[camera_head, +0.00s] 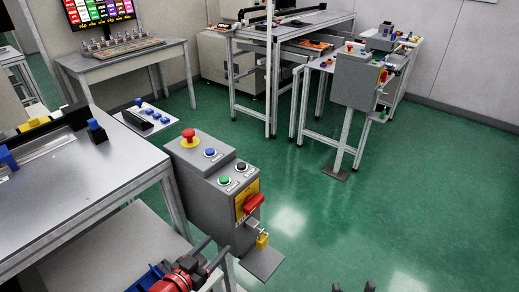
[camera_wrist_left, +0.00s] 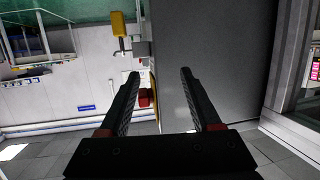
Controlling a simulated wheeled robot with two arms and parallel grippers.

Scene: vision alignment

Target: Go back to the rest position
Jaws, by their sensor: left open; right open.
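My left gripper (camera_head: 218,245) is low in the head view, just left of the lower part of a grey control box (camera_head: 205,172). Its two dark fingers are apart with nothing between them; they also show spread and empty in the left wrist view (camera_wrist_left: 158,72). A large grey surface (camera_wrist_left: 212,50) fills the area beyond them there, with a small red part (camera_wrist_left: 145,97) and a yellow part (camera_wrist_left: 120,25) to its left. My right gripper (camera_head: 353,287) shows only two dark fingertips, apart, at the bottom edge; the rest is out of frame.
The control box has a red emergency button (camera_head: 188,138), a red rotary handle (camera_head: 253,203) and a yellow padlock (camera_head: 262,241). A grey table (camera_head: 90,180) stands at left. Another table (camera_head: 130,62), a workbench (camera_head: 290,30) and a second control box (camera_head: 357,80) stand behind. Green floor (camera_head: 430,190) at right is clear.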

